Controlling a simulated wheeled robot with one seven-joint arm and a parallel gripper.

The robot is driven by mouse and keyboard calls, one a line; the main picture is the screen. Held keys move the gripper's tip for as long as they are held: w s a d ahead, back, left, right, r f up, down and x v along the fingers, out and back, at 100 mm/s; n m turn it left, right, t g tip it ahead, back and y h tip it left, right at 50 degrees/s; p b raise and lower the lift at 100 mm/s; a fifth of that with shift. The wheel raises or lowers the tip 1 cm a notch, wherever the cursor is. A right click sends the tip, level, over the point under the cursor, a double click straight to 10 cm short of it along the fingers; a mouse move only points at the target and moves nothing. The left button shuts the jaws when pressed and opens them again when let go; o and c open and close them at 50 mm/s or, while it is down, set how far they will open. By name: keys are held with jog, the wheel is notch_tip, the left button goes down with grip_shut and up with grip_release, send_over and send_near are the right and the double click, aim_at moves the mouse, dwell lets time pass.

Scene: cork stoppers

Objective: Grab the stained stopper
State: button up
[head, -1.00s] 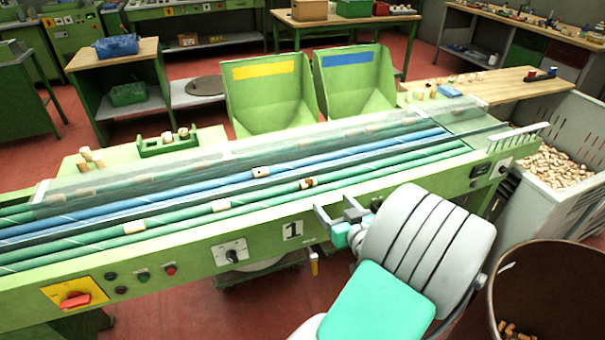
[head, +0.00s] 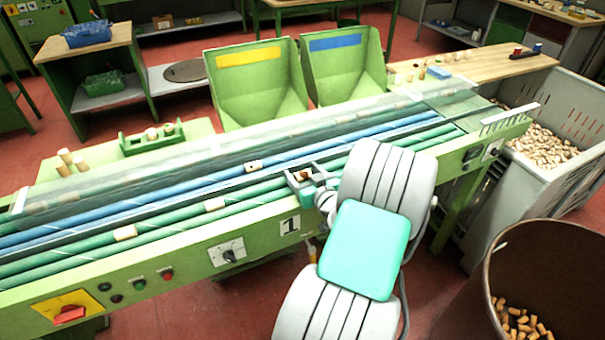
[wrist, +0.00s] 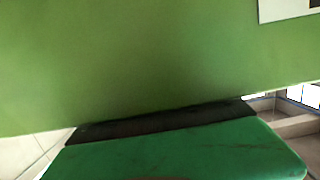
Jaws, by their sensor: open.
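The stained stopper (head: 304,175), a pale cork with a brown patch, shows only in part on the green rollers of the sorting machine. My gripper (head: 306,180) is open over these rollers, its grey fingers around or just above the stopper. I cannot tell whether they touch it. Another cork with a small dark spot (head: 253,166) lies on the blue roller to the left. Plain corks (head: 214,204) (head: 125,232) lie farther left on the green rollers. The wrist view shows no stopper, mostly a green machine panel (wrist: 140,60).
A clear cover (head: 130,178) runs over the back rollers. Green bins with yellow (head: 249,60) and blue (head: 335,43) labels stand behind. A crate of corks (head: 590,115) and a brown barrel (head: 560,262) are at the right. A green rack (head: 150,143) holds corks behind the machine.

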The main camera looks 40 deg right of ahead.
jog(key=c, duration=1.4)
jog(key=shift+r, duration=0.1)
